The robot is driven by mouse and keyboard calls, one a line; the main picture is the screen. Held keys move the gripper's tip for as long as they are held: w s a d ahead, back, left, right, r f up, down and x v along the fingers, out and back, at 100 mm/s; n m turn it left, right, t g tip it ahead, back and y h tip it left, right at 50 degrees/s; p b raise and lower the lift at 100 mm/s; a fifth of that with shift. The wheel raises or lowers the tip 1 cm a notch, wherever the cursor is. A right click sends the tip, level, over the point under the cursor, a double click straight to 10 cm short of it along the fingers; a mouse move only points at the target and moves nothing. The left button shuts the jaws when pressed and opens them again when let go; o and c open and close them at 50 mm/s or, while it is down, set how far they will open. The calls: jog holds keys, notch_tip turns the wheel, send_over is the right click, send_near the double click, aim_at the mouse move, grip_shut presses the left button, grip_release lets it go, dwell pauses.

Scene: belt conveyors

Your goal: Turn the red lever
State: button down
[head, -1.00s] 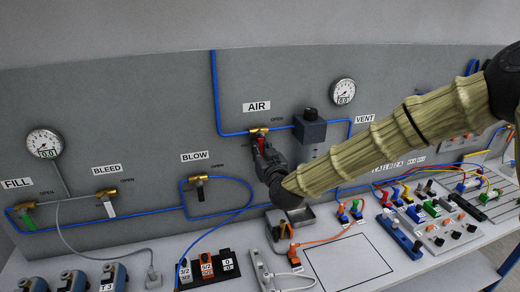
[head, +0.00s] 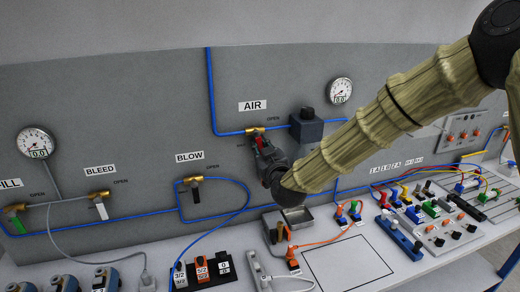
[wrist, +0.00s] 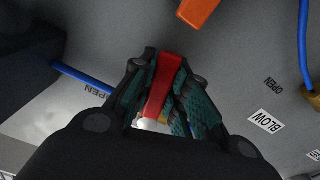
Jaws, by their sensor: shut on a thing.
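The red lever (wrist: 165,82) shows in the wrist view between the fingers of my gripper (wrist: 165,95). My gripper is shut on it, with a finger on each side. In the head view my gripper (head: 262,146) is at the brass valve (head: 255,131) under the AIR label (head: 252,106). There the lever is mostly hidden by the fingers, and its exact angle is hard to tell.
A dark box (head: 306,127) with a knob is right of the AIR valve. The BLOW valve (head: 193,182) and BLEED valve (head: 100,196) are to the left. Blue tubes run along the panel. The bench below holds a metal tray (head: 295,218), cables and connectors.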

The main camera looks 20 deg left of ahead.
jog(key=c, duration=1.4)
grip_release()
jog(key=shift+o, duration=0.2)
jog(key=shift+s, duration=0.1)
jog(key=v, duration=1.1)
jog(key=shift+s+d, duration=0.25)
jog(key=shift+d, duration=0.1)
